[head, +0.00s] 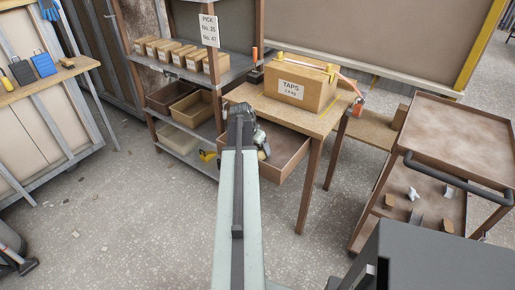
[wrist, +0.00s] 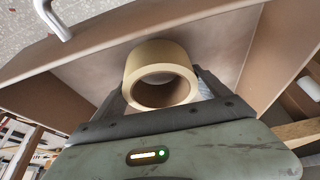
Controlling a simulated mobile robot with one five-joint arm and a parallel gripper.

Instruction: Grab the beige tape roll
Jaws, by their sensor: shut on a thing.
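The beige tape roll (wrist: 161,56) is in the middle of the wrist view, its round hole facing the camera. My gripper (wrist: 163,92) is shut on it, with one dark finger on each side of the roll. Behind the roll is the inside of a brown open drawer (wrist: 93,68). In the head view this drawer (head: 287,158) hangs under a wooden table, and my arm reaches to its left part. My gripper is small there and the roll is hard to make out. I cannot tell whether the roll touches the drawer floor.
A carton marked TAPS (head: 291,91) stands on the wooden table (head: 318,121). A shelf with boxes and bins (head: 190,107) is on the left. A brown cart (head: 453,133) stands on the right. A white hook-shaped thing (wrist: 53,20) is near the drawer's edge.

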